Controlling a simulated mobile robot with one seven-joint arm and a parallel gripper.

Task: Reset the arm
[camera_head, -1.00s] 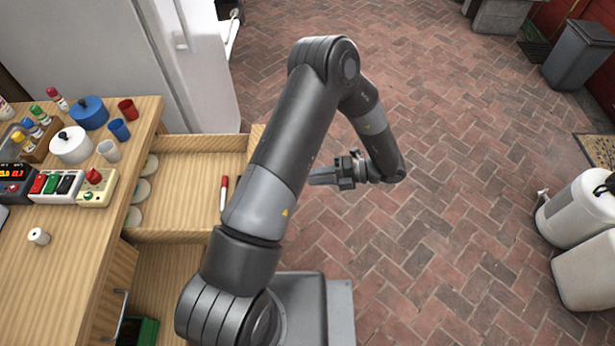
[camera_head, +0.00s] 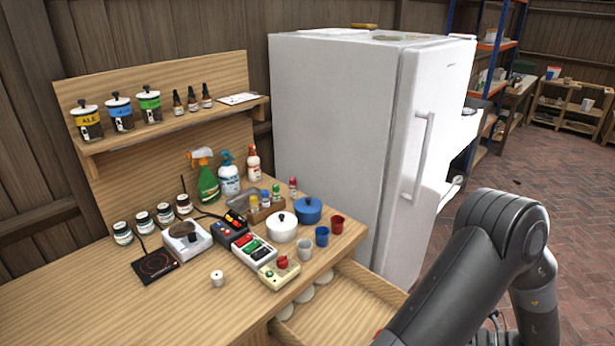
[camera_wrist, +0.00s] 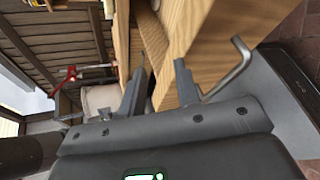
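My arm (camera_head: 480,265) is bent at the lower right of the head view, beside the open drawer (camera_head: 345,308). In the head view my gripper is mostly hidden behind the arm and cut off by the frame. In the wrist view my gripper (camera_wrist: 159,68) has its two fingers apart with nothing visible between them. Wooden boards (camera_wrist: 185,35) and a bent metal handle (camera_wrist: 232,72) lie beyond the fingers; I cannot tell how close they are.
The wooden bench (camera_head: 165,315) holds pots, cups, jars, bottles and a button box (camera_head: 254,249). A white fridge (camera_head: 345,140) stands behind the drawer. Open brick floor (camera_head: 560,195) lies at the right.

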